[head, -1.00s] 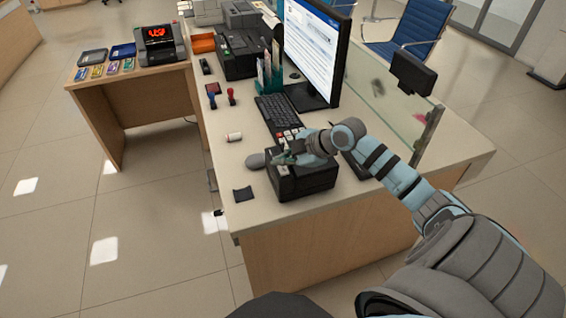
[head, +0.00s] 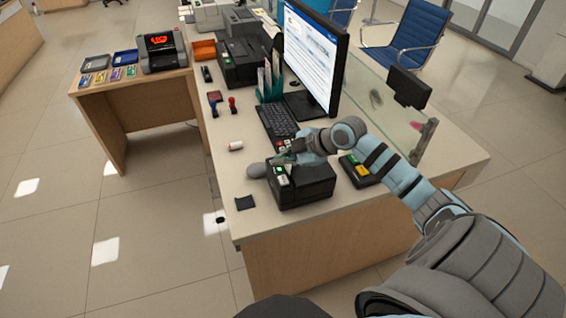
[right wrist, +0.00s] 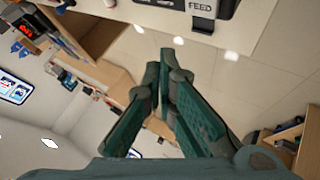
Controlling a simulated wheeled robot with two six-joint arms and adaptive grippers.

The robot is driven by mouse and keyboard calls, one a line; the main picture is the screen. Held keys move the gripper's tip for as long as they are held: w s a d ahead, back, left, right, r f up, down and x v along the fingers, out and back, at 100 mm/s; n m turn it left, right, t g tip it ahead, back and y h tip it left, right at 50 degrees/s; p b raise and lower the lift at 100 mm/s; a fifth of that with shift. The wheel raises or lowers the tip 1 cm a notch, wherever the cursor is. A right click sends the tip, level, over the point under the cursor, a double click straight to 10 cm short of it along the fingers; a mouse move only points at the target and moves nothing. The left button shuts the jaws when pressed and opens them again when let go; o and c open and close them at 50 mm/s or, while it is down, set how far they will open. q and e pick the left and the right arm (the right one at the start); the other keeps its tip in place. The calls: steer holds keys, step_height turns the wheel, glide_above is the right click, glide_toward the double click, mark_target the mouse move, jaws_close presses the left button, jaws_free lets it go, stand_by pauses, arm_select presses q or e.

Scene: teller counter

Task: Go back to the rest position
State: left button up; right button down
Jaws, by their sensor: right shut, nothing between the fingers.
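My right arm comes in from the lower right of the head view and reaches over the counter (head: 222,182). My right gripper (head: 282,159) is just above the back edge of a small black box-shaped device (head: 305,190) with a lit green button. I cannot tell from the picture whether it touches the device. In the right wrist view, the dark green fingers of the right gripper (right wrist: 168,58) are shut with nothing between them. My left gripper is out of view.
A glass screen (head: 390,105) lines the counter's far right side. A white roll (head: 236,146) and a dark pad (head: 244,203) lie to the left.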

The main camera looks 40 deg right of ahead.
stand_by(0.6)
steer(key=s+a+f+m+g+h, duration=0.1)
steer(key=s+a+f+m+g, duration=0.25)
steer(key=s+a+f, duration=0.85)
steer(key=s+f+m+g+h, duration=0.1)
steer(key=s+m+g+h, duration=0.15)
steer(key=s+m, duration=1)
steer(key=s+d+f+n, duration=0.1)
steer(key=s+f+n, duration=0.15)
steer(key=f, duration=0.75)
steer(key=s+d+f+n, duration=0.1)
steer(key=s+f, duration=0.2)
steer(key=f, duration=0.8)
steer(key=s+f+g, duration=0.1)
steer(key=s+f, duration=0.9)
steer(key=s, duration=0.3)
steer(key=shift+d+f+h, duration=0.15)
steer(key=shift+h, duration=0.2)
